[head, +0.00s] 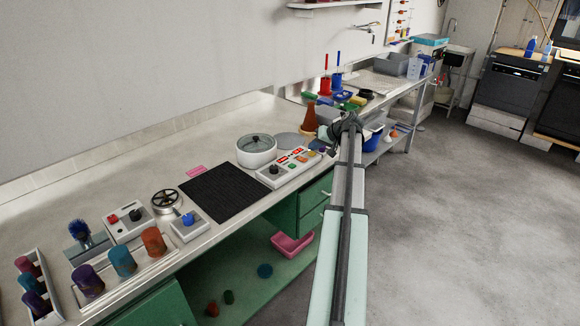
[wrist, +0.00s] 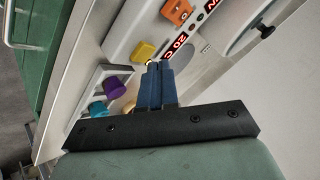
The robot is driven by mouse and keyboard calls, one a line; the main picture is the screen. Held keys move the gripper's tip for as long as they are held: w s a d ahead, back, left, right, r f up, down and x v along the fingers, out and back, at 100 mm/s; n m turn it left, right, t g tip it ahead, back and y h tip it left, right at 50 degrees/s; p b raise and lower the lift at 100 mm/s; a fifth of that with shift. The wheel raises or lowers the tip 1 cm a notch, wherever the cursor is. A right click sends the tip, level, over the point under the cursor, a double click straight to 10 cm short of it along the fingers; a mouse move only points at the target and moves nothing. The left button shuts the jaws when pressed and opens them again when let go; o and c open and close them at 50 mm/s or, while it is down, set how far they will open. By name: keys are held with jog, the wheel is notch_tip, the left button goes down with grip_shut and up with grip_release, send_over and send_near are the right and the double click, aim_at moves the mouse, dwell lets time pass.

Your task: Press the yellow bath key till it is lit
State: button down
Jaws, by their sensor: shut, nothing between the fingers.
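The yellow key (wrist: 143,51) stands on the white control panel (wrist: 122,30) in the wrist view. My gripper (wrist: 159,66) is shut and empty, its blue fingertips just to the right of the yellow key. I cannot tell whether the tips touch the panel. No glow shows on the key. An orange key (wrist: 177,11) sits further along, with red-lit displays (wrist: 181,44) beside the keys. In the head view the panel (head: 272,183) lies near the bench's front edge, and my gripper (head: 326,134) is at its far right end, partly hidden by my arm.
A holder with a purple knob (wrist: 115,87) and a teal knob (wrist: 98,109) stands close beside the panel. A lidded white pot (head: 256,158) and a black mat (head: 222,193) are left of it. A brown flask (head: 310,118) stands behind my gripper.

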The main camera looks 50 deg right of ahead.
aim_at(314, 154)
jog(key=shift+r, duration=0.1)
notch_tip(314, 154, up, 6)
jog(key=shift+f, duration=0.1)
dwell(0.8)
